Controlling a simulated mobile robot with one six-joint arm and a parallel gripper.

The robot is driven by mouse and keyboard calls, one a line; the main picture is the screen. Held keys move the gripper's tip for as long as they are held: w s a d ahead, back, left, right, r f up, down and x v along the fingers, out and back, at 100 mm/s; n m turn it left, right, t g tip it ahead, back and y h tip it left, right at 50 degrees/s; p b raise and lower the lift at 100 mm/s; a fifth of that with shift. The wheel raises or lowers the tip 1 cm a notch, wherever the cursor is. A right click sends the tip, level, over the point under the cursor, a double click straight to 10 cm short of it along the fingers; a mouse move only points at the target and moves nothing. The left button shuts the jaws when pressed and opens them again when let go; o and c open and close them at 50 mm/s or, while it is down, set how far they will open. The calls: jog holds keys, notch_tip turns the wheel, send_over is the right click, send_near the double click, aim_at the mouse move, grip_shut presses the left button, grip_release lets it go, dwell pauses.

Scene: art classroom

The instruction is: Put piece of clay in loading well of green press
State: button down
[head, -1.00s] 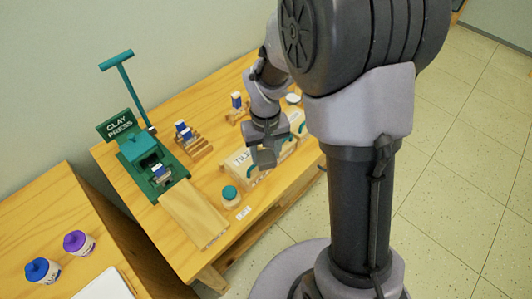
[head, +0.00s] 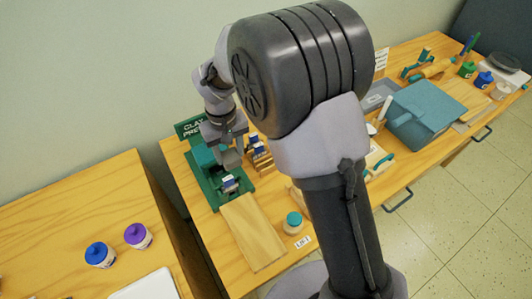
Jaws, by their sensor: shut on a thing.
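The green press (head: 236,198) stands on the wooden table, with its sign partly hidden behind my arm. My gripper (head: 231,158) is over the press, above its front part, with the jaws shut on a small piece of clay that is mostly hidden by the fingers. A blue and white block (head: 229,182) sits on the press just below my gripper. The loading well is hidden or too small to make out, and I cannot tell whether the held piece touches the press.
A wooden rack (head: 265,162) with blue and white blocks stands close right of the press. A wooden board (head: 253,231) lies in front. A teal-lidded jar (head: 293,222) is to its right. A teal box (head: 425,112) stands farther right. Blue (head: 100,254) and purple (head: 137,235) jars stand left.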

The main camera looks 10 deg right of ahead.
jog(key=shift+n, duration=0.4)
jog(key=a+f+b, duration=0.1)
jog(key=f+b, duration=0.1)
jog(key=f, duration=0.1)
jog(key=a+f+b, duration=0.1)
jog(key=f+b, duration=0.2)
jog(key=f, duration=0.1)
jog(key=a+f+b, duration=0.1)
jog(key=f+b, duration=0.2)
jog(key=shift+a+f, duration=0.15)
jog(key=shift+f, duration=0.05)
jog(key=c, duration=0.6)
grip_release()
jog(key=shift+s, duration=0.1)
jog(key=shift+r, duration=0.1)
